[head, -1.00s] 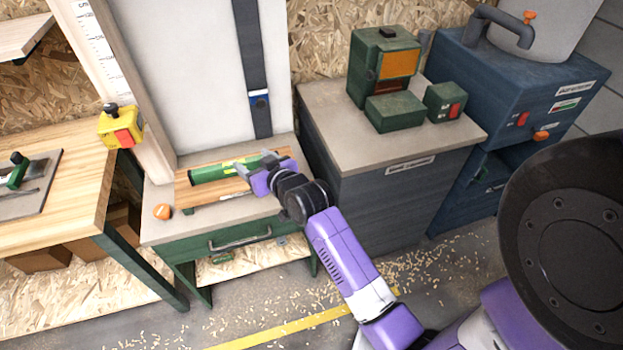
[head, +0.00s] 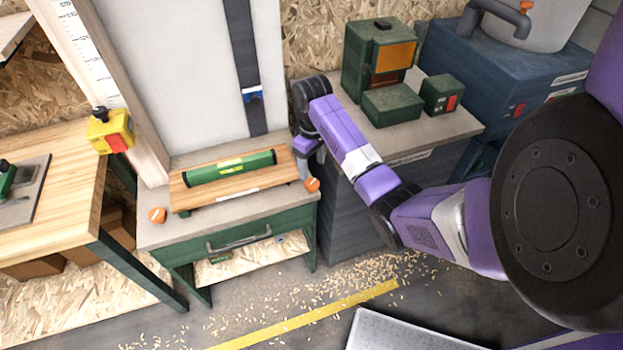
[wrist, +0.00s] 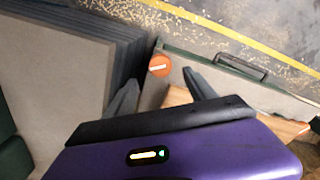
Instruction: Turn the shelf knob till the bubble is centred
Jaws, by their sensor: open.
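A green spirit level (head: 230,168) lies along a wooden shelf board (head: 275,182) on the grey-topped bench. Its bubble is too small to make out. An orange knob (head: 312,184) sits at the board's right end, and a second orange knob (head: 157,215) is on the bench top's left. My gripper (head: 308,172) is at the right end of the board, just above the right knob. In the wrist view the same knob (wrist: 160,66), with a pale line across it, shows between and beyond the tips of my open gripper (wrist: 160,77). Contact cannot be told.
A dark cabinet (head: 350,205) with green machines (head: 392,105) on top stands close right of the bench. A wooden worktable (head: 70,185) with a yellow switch box (head: 110,131) is at left. A drawer handle (head: 238,238) is on the bench front.

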